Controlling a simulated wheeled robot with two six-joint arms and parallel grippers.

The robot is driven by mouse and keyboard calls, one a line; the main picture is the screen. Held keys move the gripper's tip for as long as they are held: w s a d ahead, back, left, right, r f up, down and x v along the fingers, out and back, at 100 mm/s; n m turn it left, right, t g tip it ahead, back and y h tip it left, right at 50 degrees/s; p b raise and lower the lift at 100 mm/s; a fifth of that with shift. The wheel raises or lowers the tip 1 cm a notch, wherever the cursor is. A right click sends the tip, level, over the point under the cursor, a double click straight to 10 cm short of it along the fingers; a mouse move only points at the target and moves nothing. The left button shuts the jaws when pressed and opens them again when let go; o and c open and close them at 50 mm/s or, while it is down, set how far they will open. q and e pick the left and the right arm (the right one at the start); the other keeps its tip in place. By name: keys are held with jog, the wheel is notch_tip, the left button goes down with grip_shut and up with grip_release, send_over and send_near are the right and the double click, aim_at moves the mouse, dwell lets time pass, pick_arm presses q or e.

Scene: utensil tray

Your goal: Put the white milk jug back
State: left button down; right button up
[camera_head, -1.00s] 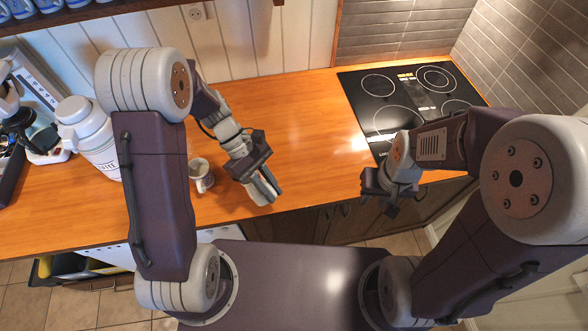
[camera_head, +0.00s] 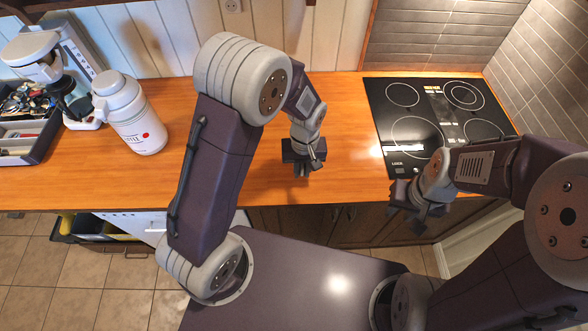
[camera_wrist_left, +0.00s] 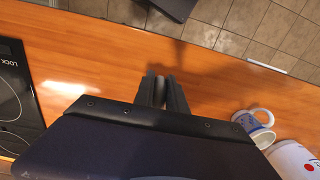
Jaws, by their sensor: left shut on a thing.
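My left gripper (camera_head: 303,166) is over the front part of the wooden counter, left of the hob. In the left wrist view its fingers (camera_wrist_left: 162,95) are shut on a small pale thing, taken to be the white milk jug (camera_wrist_left: 160,91). Only a little of it shows, greyish in shade; the rest is hidden by the fingers and wrist. My right gripper (camera_head: 415,205) hangs by the counter's front edge below the hob. Its fingers are dark and small, and their gap cannot be made out.
A large white lidded container (camera_head: 134,118) stands at left on the counter (camera_head: 345,145). A white and blue mug (camera_wrist_left: 254,128) is beside it, hidden in the head view. A coffee machine (camera_head: 62,88) and utensil tray (camera_head: 50,137) are further left. The black hob (camera_head: 408,97) is right.

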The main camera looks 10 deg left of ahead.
pick_arm(q)
jog(key=shift+w+a+f, duration=0.45)
jog(key=shift+a, duration=0.2)
jog(key=shift+w+a+f, duration=0.4)
jog(key=shift+a, duration=0.2)
jog(key=shift+a+f, duration=0.25)
notch_tip(320, 180, down, 4)
jog(key=shift+r+p, duration=0.2)
jog(key=shift+p, duration=0.45)
jog(key=shift+w+f, duration=0.1)
jog(key=shift+f, duration=0.05)
jog(key=c, duration=1.4)
grip_release()
jog(key=shift+o, duration=0.2)
